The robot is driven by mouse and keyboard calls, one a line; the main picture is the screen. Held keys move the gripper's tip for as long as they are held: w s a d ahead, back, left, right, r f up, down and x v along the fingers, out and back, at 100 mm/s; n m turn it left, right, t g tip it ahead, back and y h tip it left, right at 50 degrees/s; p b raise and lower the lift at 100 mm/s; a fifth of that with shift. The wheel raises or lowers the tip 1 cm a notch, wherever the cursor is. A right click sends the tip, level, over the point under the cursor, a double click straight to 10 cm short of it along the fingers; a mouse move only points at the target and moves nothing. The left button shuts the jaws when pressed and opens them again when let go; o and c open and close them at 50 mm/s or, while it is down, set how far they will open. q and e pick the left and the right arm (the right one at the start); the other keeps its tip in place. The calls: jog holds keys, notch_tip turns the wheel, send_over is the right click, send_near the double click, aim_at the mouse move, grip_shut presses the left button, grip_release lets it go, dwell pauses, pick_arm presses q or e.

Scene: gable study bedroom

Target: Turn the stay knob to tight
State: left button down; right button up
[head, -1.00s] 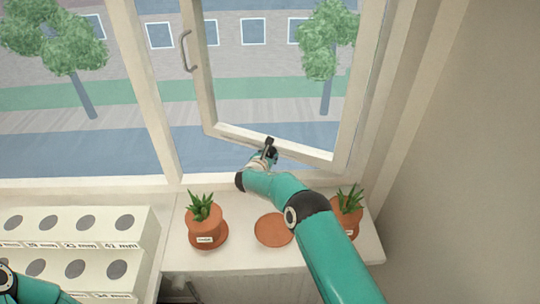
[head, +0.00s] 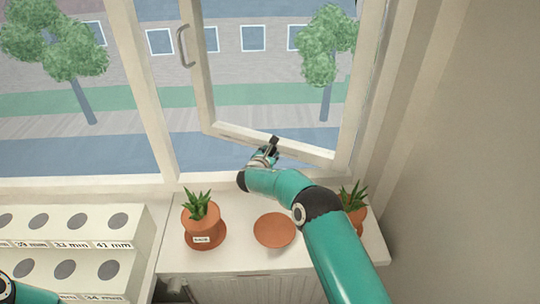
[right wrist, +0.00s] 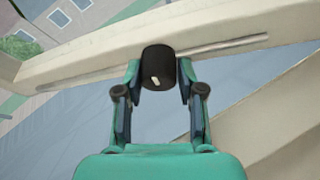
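The stay knob (right wrist: 159,68) is a dark, rounded knob with a short white mark on its face. It sits on the metal stay bar (right wrist: 225,45) along the bottom rail of the open window sash (head: 305,151). My right gripper (right wrist: 160,80) has one finger on each side of the knob, and both fingertips appear to press on it. In the head view my right gripper (head: 269,150) reaches up to the sash's bottom rail, with the dark knob at its tip. Of my left arm only a teal and black part shows at the lower left; its gripper is out of view.
A potted plant on a saucer (head: 200,218), an empty terracotta saucer (head: 274,230) and a second potted plant (head: 353,205), partly behind my right arm, stand on the sill. A white rack (head: 140,240) with round holes and millimetre labels is at left.

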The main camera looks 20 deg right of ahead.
jog(key=o, duration=0.4)
jog(key=shift+c, duration=0.2)
jog(key=shift+s, duration=0.1)
jog(key=v, duration=1.1)
jog(key=shift+s+a, duration=0.2)
jog(key=shift+s, duration=0.1)
jog(key=shift+r, duration=0.15)
